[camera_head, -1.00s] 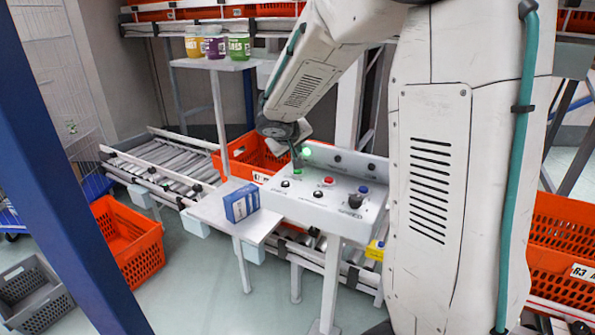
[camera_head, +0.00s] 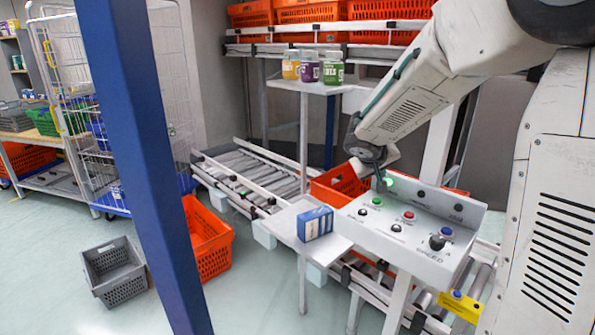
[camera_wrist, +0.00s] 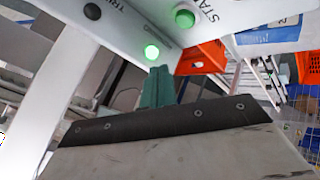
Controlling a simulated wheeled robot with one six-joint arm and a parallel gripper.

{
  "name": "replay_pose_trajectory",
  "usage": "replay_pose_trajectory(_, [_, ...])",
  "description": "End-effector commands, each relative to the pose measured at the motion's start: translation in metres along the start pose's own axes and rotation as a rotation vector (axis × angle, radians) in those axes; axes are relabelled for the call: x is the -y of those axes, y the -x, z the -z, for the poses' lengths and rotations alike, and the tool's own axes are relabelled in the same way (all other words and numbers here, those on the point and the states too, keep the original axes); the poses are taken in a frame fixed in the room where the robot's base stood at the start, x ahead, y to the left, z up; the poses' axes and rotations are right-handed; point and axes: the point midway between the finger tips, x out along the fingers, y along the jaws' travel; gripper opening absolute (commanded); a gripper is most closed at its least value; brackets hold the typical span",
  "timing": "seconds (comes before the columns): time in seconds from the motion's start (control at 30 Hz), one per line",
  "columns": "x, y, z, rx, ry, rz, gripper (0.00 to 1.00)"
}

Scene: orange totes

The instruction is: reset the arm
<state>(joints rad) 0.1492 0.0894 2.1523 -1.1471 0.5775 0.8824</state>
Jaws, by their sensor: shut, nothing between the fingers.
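My arm reaches in from the upper right in the head view. My gripper (camera_head: 380,178) points down at the back left of the white control panel (camera_head: 390,242), close to a lit green lamp (camera_head: 389,182) and the green button (camera_head: 377,202). In the wrist view my gripper (camera_wrist: 158,76) shows as green fingers closed together with nothing between them. The lit lamp (camera_wrist: 151,51) and the green start button (camera_wrist: 185,18) are just beyond the fingertips there. I cannot tell whether the fingers touch the panel.
A blue box (camera_head: 315,224) stands on a small white shelf (camera_head: 290,226) left of the panel. Several jars (camera_head: 310,70) stand on a higher shelf. A roller conveyor (camera_head: 250,175), orange totes (camera_head: 207,240), a grey crate (camera_head: 115,272) and a blue post (camera_head: 135,140) surround the area.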

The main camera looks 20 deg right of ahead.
Motion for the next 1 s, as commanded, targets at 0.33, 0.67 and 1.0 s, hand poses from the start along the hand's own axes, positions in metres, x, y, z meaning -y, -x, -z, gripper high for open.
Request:
replay_pose_trajectory(0.33, [-0.005,0.009,-0.054,0.191,0.114,-0.015,0.0])
replay_pose_trajectory(0.67, [0.005,0.123,-0.169,0.483,0.135,0.186,0.0])
replay_pose_trajectory(1.0, [0.044,0.248,-0.263,0.522,0.116,0.555,0.0])
